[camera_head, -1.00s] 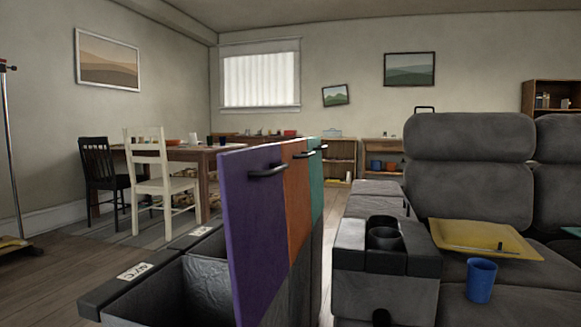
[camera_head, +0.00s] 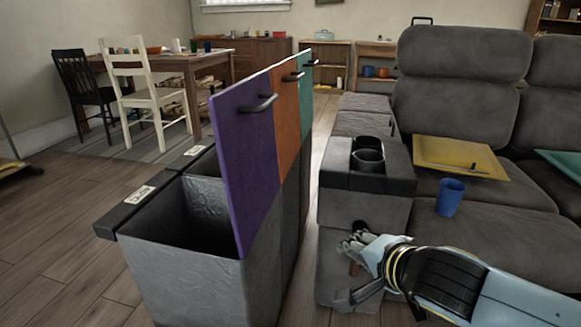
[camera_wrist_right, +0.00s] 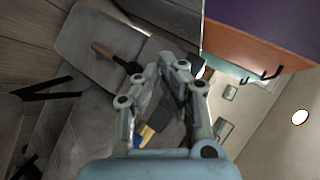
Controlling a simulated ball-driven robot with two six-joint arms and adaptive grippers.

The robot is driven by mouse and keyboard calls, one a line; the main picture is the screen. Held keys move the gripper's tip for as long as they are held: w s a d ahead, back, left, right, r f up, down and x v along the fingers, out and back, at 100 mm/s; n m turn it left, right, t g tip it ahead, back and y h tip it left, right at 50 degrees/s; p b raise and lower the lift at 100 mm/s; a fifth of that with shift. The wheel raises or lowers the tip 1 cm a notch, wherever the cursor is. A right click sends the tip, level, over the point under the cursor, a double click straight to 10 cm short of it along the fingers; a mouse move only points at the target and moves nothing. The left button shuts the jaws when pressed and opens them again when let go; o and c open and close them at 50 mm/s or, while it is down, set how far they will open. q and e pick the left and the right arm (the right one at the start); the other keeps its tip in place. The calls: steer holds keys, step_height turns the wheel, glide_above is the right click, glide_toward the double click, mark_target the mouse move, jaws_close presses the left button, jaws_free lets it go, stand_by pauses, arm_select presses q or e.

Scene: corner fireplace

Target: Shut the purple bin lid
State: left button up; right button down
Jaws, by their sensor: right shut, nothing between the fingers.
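The purple bin lid (camera_head: 240,150) stands upright, open, at the right side of the grey bin (camera_head: 190,285). A black bar handle (camera_head: 258,104) is on its face near the top. The bin's front compartment is open and looks empty. My right gripper (camera_head: 352,270) is shut and empty, low and to the right of the lid, in front of the sofa armrest and apart from the lid. In the right wrist view the gripper's fingers (camera_wrist_right: 176,66) meet at the tips, and part of the purple lid (camera_wrist_right: 265,18) shows at top right. My left gripper is not in view.
Orange (camera_head: 286,120) and teal (camera_head: 305,90) lids stand upright behind the purple one. The grey sofa (camera_head: 500,235), with a blue cup (camera_head: 449,197) and yellow tray (camera_head: 462,170) on it, is close on the right. Wooden floor (camera_head: 50,240) is clear left of the bin.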

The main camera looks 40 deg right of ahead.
steer(key=w+d+r+t+y+p, duration=0.15)
steer(key=w+r+p, duration=0.3)
steer(key=r, duration=0.85)
steer(key=w+r+t+p, duration=0.3)
steer(key=r+p, duration=0.3)
steer(key=r, duration=0.7)
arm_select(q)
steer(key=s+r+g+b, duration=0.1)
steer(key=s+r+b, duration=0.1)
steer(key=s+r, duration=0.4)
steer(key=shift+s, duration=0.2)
arm_select(e)
steer(key=w+a+f, duration=0.2)
steer(key=w+f, duration=0.1)
steer(key=w, duration=0.9)
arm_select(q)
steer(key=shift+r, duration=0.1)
arm_select(e)
steer(key=shift+w, duration=0.15)
